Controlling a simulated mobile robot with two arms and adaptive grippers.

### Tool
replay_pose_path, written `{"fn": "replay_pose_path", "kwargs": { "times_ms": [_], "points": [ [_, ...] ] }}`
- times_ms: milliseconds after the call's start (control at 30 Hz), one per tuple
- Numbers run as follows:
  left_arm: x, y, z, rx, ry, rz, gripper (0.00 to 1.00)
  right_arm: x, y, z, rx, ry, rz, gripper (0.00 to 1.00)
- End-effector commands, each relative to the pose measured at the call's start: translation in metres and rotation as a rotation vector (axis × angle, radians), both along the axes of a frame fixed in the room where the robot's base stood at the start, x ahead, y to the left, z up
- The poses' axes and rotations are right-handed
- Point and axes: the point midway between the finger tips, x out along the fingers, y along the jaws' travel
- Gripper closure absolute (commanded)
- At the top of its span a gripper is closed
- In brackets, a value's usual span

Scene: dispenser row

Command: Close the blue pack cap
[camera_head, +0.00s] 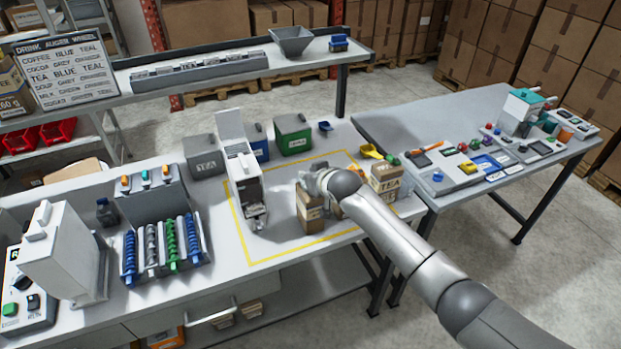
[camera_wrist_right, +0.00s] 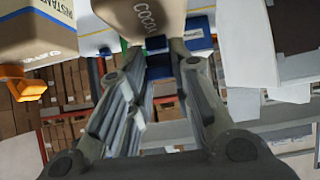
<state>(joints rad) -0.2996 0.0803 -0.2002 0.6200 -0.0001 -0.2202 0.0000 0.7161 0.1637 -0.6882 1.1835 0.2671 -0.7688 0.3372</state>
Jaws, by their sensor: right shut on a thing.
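My right gripper (camera_head: 322,186) is over the yellow-outlined area of the bench, beside a brown pack (camera_head: 310,212). In the right wrist view my right gripper's fingers (camera_wrist_right: 155,62) reach to a brown pack marked COCOA (camera_wrist_right: 145,18). The gripper is shut on this pack, and the pack hides the fingertips. A blue part (camera_wrist_right: 195,35) shows at the right finger's tip; I cannot tell whether it is the pack's cap or something behind it. No cap can be made out on the pack in the head view. My left gripper is in neither view.
A white dispenser (camera_head: 245,180) stands left of my right gripper. Green (camera_head: 293,133) and grey (camera_head: 205,157) canisters stand behind. A TEA pack (camera_head: 386,177) is close on the right. A pack with an orange spout (camera_wrist_right: 28,88) shows in the wrist view.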

Motion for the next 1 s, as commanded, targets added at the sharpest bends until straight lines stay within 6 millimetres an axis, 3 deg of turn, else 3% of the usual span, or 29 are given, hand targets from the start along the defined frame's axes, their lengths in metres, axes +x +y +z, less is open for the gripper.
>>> {"fn": "replay_pose_path", "kwargs": {
  "times_ms": [267,300,467,1000],
  "points": [
    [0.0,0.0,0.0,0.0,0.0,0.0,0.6,0.0,0.0,-0.001,-0.001,0.002,0.0,1.0],
    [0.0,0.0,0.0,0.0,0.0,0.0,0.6,0.0,0.0,-0.001,-0.001,0.002,0.0,0.77],
    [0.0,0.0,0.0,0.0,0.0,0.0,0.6,0.0,0.0,-0.001,0.0,0.001,0.0,0.57],
    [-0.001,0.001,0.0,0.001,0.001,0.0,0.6,-0.011,-0.004,0.008,0.001,-0.001,-0.001,0.57]
  ]
}}
